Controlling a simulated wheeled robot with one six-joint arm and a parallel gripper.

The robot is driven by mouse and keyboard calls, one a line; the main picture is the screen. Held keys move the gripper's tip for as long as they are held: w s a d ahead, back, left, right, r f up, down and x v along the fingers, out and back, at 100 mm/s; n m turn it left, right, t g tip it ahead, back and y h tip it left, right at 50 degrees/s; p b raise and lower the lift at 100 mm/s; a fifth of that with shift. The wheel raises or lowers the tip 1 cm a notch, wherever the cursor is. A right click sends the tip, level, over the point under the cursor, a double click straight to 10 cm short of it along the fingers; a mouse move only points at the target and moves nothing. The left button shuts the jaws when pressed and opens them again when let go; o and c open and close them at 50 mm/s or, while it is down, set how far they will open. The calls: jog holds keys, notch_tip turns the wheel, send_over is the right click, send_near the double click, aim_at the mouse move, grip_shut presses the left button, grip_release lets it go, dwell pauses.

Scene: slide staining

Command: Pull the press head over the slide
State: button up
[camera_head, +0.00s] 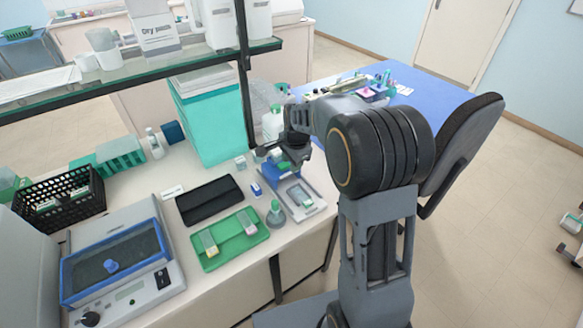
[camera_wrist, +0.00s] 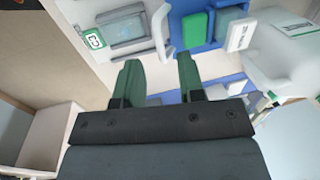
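The slide press has a pale base (camera_head: 308,206) and a blue press head (camera_head: 284,174) at its back end. In the wrist view the blue press head (camera_wrist: 194,42) is at the top, right of a grey slide area (camera_wrist: 122,30) on the white base. A pale loop-shaped handle (camera_wrist: 164,30) stands between them. My gripper (camera_wrist: 160,72) has two green fingers, apart with nothing between them. The fingertips point at the handle's near end; I cannot tell whether they touch it. In the head view my gripper (camera_head: 288,152) hangs over the press head's back and partly hides it.
A green tray (camera_head: 232,254) with slides, a black case (camera_head: 209,200) and a small green-topped bottle (camera_head: 275,214) are left of the press. A teal box (camera_head: 215,125) and shelf post stand behind. A white bottle (camera_wrist: 295,50) is close on the right in the wrist view.

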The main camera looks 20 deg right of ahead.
aim_at(283, 170)
jog(key=shift+w+a+f, duration=0.1)
jog(key=shift+w+f, duration=0.05)
jog(key=shift+f, duration=0.85)
jog(key=shift+w+a+f, duration=0.1)
jog(key=shift+w+f, duration=0.05)
jog(key=shift+f, duration=0.85)
jog(key=shift+d, duration=0.1)
jog(key=shift+c, duration=0.2)
grip_shut()
